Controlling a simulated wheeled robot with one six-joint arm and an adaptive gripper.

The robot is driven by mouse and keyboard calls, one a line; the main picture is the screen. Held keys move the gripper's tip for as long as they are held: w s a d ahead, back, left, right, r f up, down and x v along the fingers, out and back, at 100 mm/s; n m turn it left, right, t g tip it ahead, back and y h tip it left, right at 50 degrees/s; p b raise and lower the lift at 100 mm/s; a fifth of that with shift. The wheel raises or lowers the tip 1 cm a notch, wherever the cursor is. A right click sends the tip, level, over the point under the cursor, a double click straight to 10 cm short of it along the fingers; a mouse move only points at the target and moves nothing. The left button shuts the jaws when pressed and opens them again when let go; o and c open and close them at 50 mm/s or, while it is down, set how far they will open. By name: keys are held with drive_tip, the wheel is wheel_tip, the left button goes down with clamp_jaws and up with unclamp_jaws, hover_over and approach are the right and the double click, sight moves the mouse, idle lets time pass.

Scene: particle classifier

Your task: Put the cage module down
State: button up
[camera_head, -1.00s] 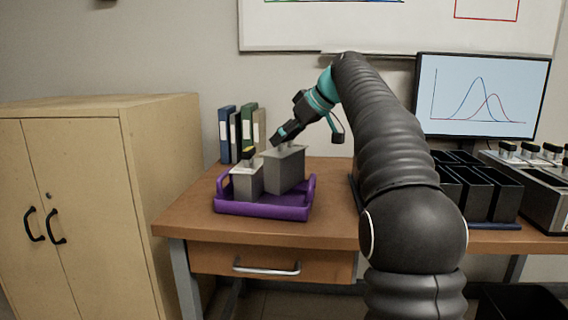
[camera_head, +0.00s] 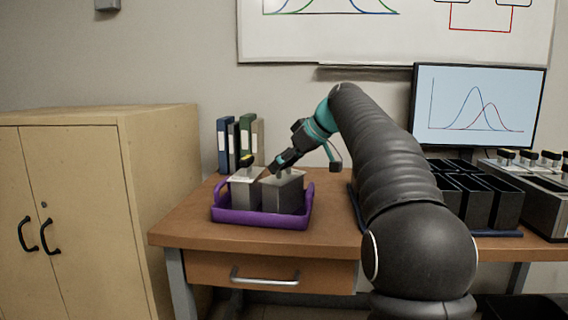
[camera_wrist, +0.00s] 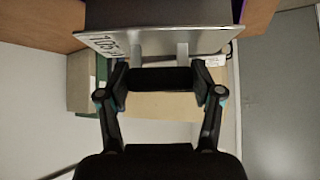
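The cage module (camera_head: 283,193), a grey box, is in the right part of the purple tray (camera_head: 262,219) on the desk. My gripper (camera_head: 276,167) is above its top. In the wrist view the black bar handle (camera_wrist: 163,78) lies between my gripper's two fingers, which close on its ends. Two posts join the handle to the module's grey plate (camera_wrist: 160,42), which has a printed label at the left. The tray's front wall hides the module's bottom, so contact with the tray floor cannot be seen. A second grey module (camera_head: 245,194) with a yellow-topped handle stands close on the left.
Binders (camera_head: 240,144) stand behind the tray. Black open containers (camera_head: 478,198) and a rack of several handled modules (camera_head: 545,203) are at the right, beside a monitor (camera_head: 478,103). A wooden cabinet (camera_head: 95,210) stands left of the desk. The desk front (camera_head: 210,238) is bare.

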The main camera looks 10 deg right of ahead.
drive_tip(key=shift+o, duration=0.9)
drive_tip(key=shift+r+p, duration=0.45)
drive_tip(key=shift+r, duration=0.1)
drive_tip(key=p+v, duration=0.1)
drive_tip(key=v, duration=1)
drive_tip(key=shift+s+d+r+p, duration=0.2)
drive_tip(key=shift+s+d+p, duration=0.1)
drive_tip(key=shift+p, duration=0.1)
drive_tip(key=shift+a, duration=0.1)
drive_tip(key=s+a+f+m+h, duration=0.2)
drive_tip(key=s+a+f+m, duration=0.1)
drive_tip(key=s+f, duration=0.3)
drive_tip(key=s+a+f+m+h, duration=0.1)
drive_tip(key=s+a+f+m, duration=0.2)
drive_tip(key=s, duration=0.6)
drive_tip(key=s+f+m+h, duration=0.3)
drive_tip(key=s+f, duration=1.6)
drive_tip(key=f, duration=0.3)
drive_tip(key=shift+a+g, duration=0.25)
drive_tip(key=shift+g, duration=0.15)
